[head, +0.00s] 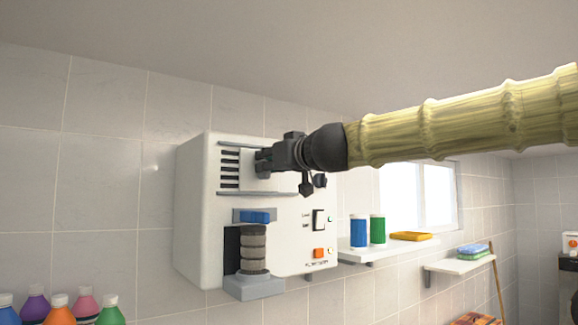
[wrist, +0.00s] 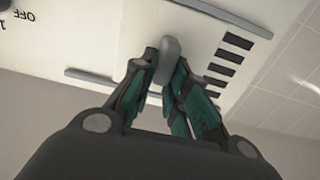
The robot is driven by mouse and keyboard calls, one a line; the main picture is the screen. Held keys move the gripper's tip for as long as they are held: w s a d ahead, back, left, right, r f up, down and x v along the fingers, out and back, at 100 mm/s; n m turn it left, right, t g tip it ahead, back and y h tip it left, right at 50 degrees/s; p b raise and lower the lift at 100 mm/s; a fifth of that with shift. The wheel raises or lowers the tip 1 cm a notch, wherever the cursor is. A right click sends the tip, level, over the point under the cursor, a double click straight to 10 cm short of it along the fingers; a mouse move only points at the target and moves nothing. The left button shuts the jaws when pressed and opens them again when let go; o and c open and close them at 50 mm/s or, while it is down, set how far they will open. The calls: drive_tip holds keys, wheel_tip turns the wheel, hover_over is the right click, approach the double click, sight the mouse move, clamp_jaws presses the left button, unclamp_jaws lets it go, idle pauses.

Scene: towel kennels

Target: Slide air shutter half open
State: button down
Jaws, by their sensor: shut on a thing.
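The air shutter is a white plate (head: 258,183) between two grey rails on the front of a white wall box (head: 205,220). Dark vent slots (head: 230,168) show uncovered left of the plate; the slots (wrist: 228,58) also show in the wrist view, to the right. My gripper (head: 264,161) reaches in from the right at the plate. In the wrist view, its teal-padded fingers (wrist: 167,73) are shut on the shutter's grey rounded knob (wrist: 171,47). In the head view the gripper hides the knob and part of the plate.
Below the vent are a blue part (head: 255,216), a stacked grey cylinder (head: 253,250), a black switch (head: 319,220) and an orange button (head: 319,253). A shelf (head: 352,250) with blue and green canisters stands to the right. Colourful bottles (head: 58,310) are at lower left.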

drive_tip(key=shift+d, duration=0.1)
drive_tip(key=c, duration=1.4)
unclamp_jaws()
drive_tip(key=shift+d, duration=0.1)
drive_tip(key=v, duration=1.2)
